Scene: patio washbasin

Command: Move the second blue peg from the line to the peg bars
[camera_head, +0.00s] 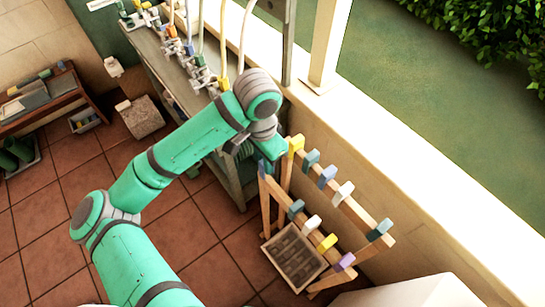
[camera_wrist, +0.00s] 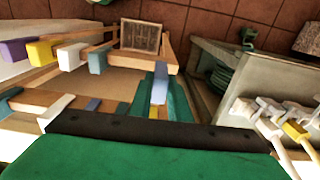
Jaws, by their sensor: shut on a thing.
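On that bar stand a teal-blue peg (camera_head: 296,208), a white peg (camera_head: 312,225), a yellow peg (camera_head: 328,243) and a purple peg (camera_head: 345,262). The other bar carries a yellow peg (camera_head: 296,145), blue pegs (camera_head: 327,176) and a white peg (camera_head: 343,192). I cannot make out the line.
A crate (camera_head: 294,257) sits on the floor under the bars. A grey bench (camera_head: 178,75) with white fittings and hoses stands left of them. A pale wall ledge (camera_head: 420,180) runs behind. A wooden table (camera_head: 60,95) stands far left. Tiled floor is open at the lower left.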

